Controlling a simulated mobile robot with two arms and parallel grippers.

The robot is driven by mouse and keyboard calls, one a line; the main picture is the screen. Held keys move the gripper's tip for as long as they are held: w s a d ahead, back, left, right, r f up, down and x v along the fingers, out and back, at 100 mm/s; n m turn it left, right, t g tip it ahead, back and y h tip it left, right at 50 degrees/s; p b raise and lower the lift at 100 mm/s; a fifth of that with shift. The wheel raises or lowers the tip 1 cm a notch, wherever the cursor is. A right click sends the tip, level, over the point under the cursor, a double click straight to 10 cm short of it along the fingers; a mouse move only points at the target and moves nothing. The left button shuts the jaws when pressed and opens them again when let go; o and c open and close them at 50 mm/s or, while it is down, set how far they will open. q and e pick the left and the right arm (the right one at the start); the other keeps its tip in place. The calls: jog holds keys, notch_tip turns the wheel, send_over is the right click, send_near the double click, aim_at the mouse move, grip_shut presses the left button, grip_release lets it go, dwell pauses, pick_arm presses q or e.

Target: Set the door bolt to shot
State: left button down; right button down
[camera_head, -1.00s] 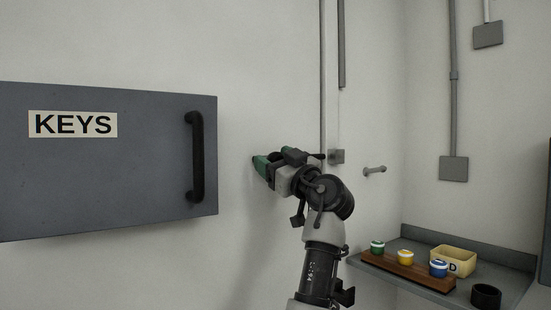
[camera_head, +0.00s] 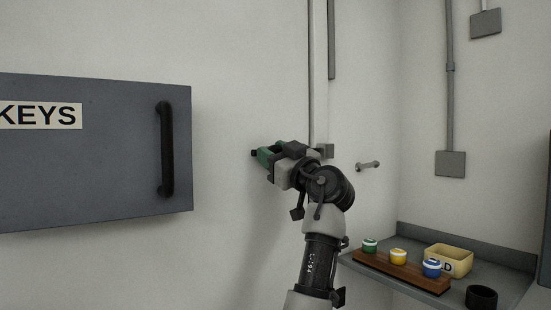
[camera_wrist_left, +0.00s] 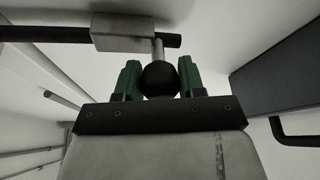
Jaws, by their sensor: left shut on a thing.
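The door bolt is a dark rod (camera_wrist_left: 45,34) that runs through a pale grey block (camera_wrist_left: 122,32) in the left wrist view. A short stub of rod shows at the block's right. A thin stem there carries a round black knob (camera_wrist_left: 159,79). My left gripper (camera_wrist_left: 160,82) has its green fingers on both sides of this knob and is shut on it. In the head view my left gripper (camera_head: 265,155) is at the pale wall, and a small dark end shows just left of its fingers. It hides most of the bolt. My right gripper is not in view.
A grey KEYS cabinet (camera_head: 95,155) with a black handle is on the left. A small grey block (camera_head: 326,150) and a short bar (camera_head: 368,166) are right of the gripper. A shelf (camera_head: 400,282) with coloured pots and a yellow box (camera_head: 449,259) is lower right.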

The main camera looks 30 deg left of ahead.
pick_arm(q)
jog(key=shift+w+d+r+m+t, duration=0.2)
jog(key=shift+d+m+t, duration=0.1)
jog(key=shift+t, duration=0.1)
jog(key=shift+s+a, duration=0.2)
jog(key=shift+s, duration=0.05)
jog(key=c, duration=0.8)
grip_release()
jog(key=shift+w+f, duration=0.15)
jog(key=shift+w, duration=0.1)
jog(key=shift+o, duration=0.7)
jog(key=shift+w+d, duration=0.15)
jog(key=shift+d, duration=0.1)
jog(key=shift+s+a, duration=0.15)
jog(key=shift+s, duration=0.05)
jog(key=shift+s+f, duration=0.1)
jog(key=shift+f, duration=0.1)
jog(key=b+v, duration=0.4)
jog(key=v, duration=0.6)
jog(key=shift+d+b, duration=0.35)
jog(key=shift+d, duration=0.15)
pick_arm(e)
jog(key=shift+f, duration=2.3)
